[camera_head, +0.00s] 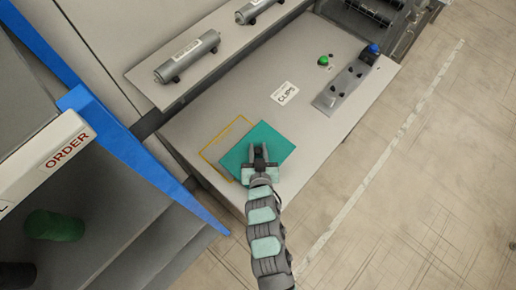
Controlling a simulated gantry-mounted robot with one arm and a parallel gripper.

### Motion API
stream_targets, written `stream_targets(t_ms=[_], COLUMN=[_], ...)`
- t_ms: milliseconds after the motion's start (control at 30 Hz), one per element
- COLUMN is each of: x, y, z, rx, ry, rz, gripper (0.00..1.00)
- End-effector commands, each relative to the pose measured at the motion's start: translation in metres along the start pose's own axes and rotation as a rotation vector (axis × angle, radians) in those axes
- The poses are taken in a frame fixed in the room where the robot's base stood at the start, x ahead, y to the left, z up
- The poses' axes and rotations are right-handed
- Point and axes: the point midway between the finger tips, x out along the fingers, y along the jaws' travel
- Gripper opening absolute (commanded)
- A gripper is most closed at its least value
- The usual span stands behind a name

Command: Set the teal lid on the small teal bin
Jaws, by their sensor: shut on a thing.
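The teal lid (277,142) shows as a flat teal square, seen from above, over the front left part of the grey table (240,100). My gripper (259,150) is over its middle and is shut on it; the jaws hide the grasped part. The small teal bin cannot be made out apart from the lid. It may be hidden beneath, and I cannot tell whether the lid touches anything below.
A yellow outline (211,150) on the table shows partly from behind the lid. A "CLIPS" label (285,93), a green button (323,60) and a grey bracket (340,88) with a blue knob (373,49) are farther right. A blue rail (135,150) and "ORDER" sign (68,150) stand left.

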Motion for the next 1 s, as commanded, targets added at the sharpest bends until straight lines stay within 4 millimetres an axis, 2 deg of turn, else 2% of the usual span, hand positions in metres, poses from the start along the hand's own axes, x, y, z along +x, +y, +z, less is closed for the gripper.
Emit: stream_targets(t_ms=[167, 200, 467, 700, 833, 867, 1000], x=[0.003, 0.003, 0.002, 0.002, -0.002, -0.004, -0.024], y=[0.000, 0.000, 0.000, 0.000, 0.000, 0.000, 0.001], z=[0.006, 0.006, 0.005, 0.004, -0.005, -0.009, -0.003], rx=[0.000, 0.000, 0.000, 0.000, -0.001, -0.001, -0.001], ry=[0.000, 0.000, 0.000, 0.000, 0.001, 0.001, 0.000], rz=[0.000, 0.000, 0.000, 0.000, 0.000, 0.000, 0.003], gripper=[0.00, 0.27, 0.48, 0.48, 0.48, 0.48, 0.48])
